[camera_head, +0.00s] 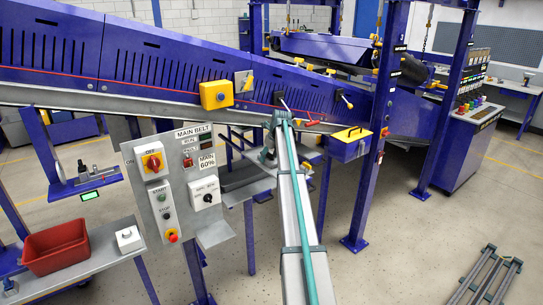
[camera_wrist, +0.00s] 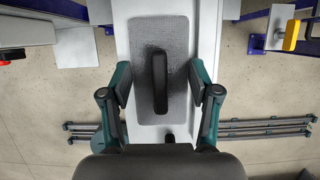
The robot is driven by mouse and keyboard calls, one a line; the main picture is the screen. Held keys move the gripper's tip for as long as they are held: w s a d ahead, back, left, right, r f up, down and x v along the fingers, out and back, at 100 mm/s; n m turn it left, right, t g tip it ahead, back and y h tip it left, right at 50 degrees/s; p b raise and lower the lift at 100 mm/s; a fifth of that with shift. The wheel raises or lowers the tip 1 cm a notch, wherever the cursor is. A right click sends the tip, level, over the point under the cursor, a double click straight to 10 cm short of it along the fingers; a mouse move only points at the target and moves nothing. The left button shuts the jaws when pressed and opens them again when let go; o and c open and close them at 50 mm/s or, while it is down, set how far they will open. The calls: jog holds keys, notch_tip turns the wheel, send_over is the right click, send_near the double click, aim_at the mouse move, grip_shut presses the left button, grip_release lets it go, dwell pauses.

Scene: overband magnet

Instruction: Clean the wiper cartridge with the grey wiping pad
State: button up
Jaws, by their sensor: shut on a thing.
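The grey wiping pad (camera_wrist: 143,35) shows in the wrist view as a speckled grey rectangle with a raised black bar, like a handle, along its middle. My gripper (camera_wrist: 161,88) has a finger on each side of the pad, shut on it, though the exact contact is hard to see. The pad is over a white surface (camera_wrist: 206,35); I cannot tell whether it touches it. In the head view, my gripper (camera_head: 267,155) is small and partly hidden by my arm, over a grey bench. I cannot make out the wiper cartridge for certain in either view.
The grey bench (camera_head: 236,190) is below my gripper. A MAIN BELT control panel (camera_head: 180,190) stands to its left. A red bin (camera_head: 55,247) and a white box (camera_head: 129,239) are on the left-hand shelf.

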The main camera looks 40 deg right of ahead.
aim_at(275, 160)
jog(key=shift+a+f, duration=0.1)
jog(key=shift+a, duration=1.6)
jog(key=shift+s+p, duration=0.45)
jog(key=shift+s, duration=0.35)
jog(key=shift+d+p, duration=0.3)
jog(key=shift+d, duration=3.4)
jog(key=shift+s+p, duration=0.3)
jog(key=shift+s, duration=0.5)
jog(key=shift+s+a, duration=0.1)
jog(key=shift+a, duration=1.4)
jog(key=shift+a+p, duration=0.55)
jog(key=shift+a, duration=1.65)
